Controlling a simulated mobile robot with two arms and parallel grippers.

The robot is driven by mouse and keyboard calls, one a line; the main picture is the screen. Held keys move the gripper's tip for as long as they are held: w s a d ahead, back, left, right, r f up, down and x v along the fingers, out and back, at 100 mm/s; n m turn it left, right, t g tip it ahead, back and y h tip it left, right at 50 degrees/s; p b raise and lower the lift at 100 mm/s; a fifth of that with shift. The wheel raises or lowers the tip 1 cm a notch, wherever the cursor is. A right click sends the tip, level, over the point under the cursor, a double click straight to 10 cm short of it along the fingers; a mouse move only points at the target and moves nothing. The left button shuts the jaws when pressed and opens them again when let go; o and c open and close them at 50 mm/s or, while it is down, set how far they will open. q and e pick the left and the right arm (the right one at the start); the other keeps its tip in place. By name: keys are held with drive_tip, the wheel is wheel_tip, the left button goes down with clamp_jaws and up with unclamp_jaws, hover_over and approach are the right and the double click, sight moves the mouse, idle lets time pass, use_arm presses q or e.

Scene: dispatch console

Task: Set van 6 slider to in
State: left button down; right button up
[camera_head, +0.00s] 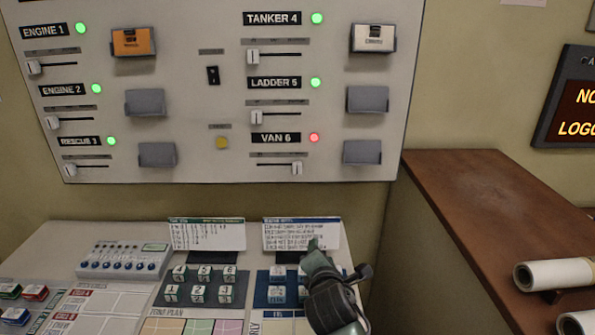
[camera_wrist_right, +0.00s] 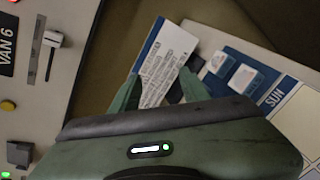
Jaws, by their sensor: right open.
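The VAN 6 slider (camera_head: 297,167) is a white knob near the right end of its horizontal track on the wall panel (camera_head: 330,195). Its lamp (camera_head: 314,138) is red, beside the black VAN 6 label (camera_head: 276,138). In the right wrist view the slider knob (camera_wrist_right: 53,39) is at the upper left, apart from the fingers. My right gripper (camera_head: 313,246) is below the panel, in front of the white card at the desk's back. Its green fingers (camera_wrist_right: 162,90) are open in the wrist view, with the card beyond them. My left gripper is not in view.
The other sliders, such as LADDER 5 (camera_head: 256,117), sit toward the left of their tracks with green lamps. A brown cabinet top (camera_head: 480,205) with paper rolls (camera_head: 555,273) stands at right.

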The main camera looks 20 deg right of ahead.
sight(297, 169)
drive_tip(key=w+a+r+n+t, duration=0.35)
drive_tip(key=w+r+n, duration=0.65)
drive_tip(key=r, duration=0.4)
drive_tip(key=shift+n+t+h, duration=0.3)
drive_tip(key=shift+t+h, duration=0.1)
drive_tip(key=shift+t, duration=0.05)
drive_tip(key=x, duration=0.4)
drive_tip(key=p+x, duration=0.1)
drive_tip(key=x, duration=0.1)
drive_tip(key=shift+w+d+r, duration=0.1)
drive_tip(key=shift+d, duration=0.25)
drive_tip(key=shift+x, duration=0.8)
clamp_jaws()
